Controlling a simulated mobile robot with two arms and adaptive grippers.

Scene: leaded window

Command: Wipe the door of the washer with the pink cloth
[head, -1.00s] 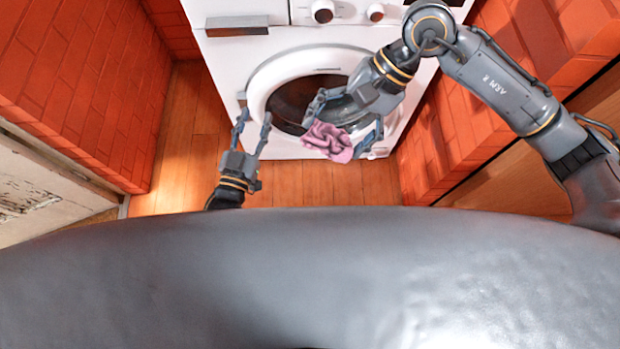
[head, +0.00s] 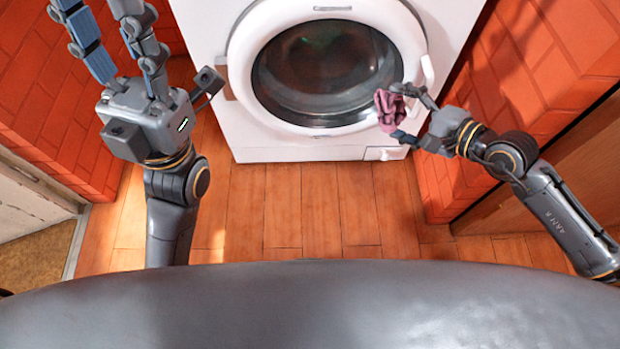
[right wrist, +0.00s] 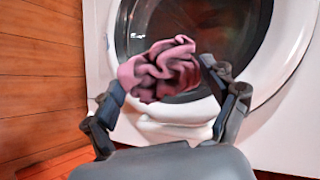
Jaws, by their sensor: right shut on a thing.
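The washer door (head: 325,70) is shut, a white ring around dark round glass on the washer front. It also shows in the right wrist view (right wrist: 228,28). My right gripper (head: 402,112) is shut on the crumpled pink cloth (head: 385,108), at the lower right of the door ring in the head view. In the right wrist view, the cloth (right wrist: 158,70) bunches between the fingertips in front of the glass; I cannot tell whether it touches the door. My left gripper (head: 97,18) is empty and open, raised at the upper left, away from the door.
The washer body (head: 205,30) stands between red brick walls, the left one (head: 40,110) and the right one (head: 540,60), close to my right arm. A pale door panel (head: 30,205) is at the far left. The wooden floor (head: 310,210) before the washer is clear.

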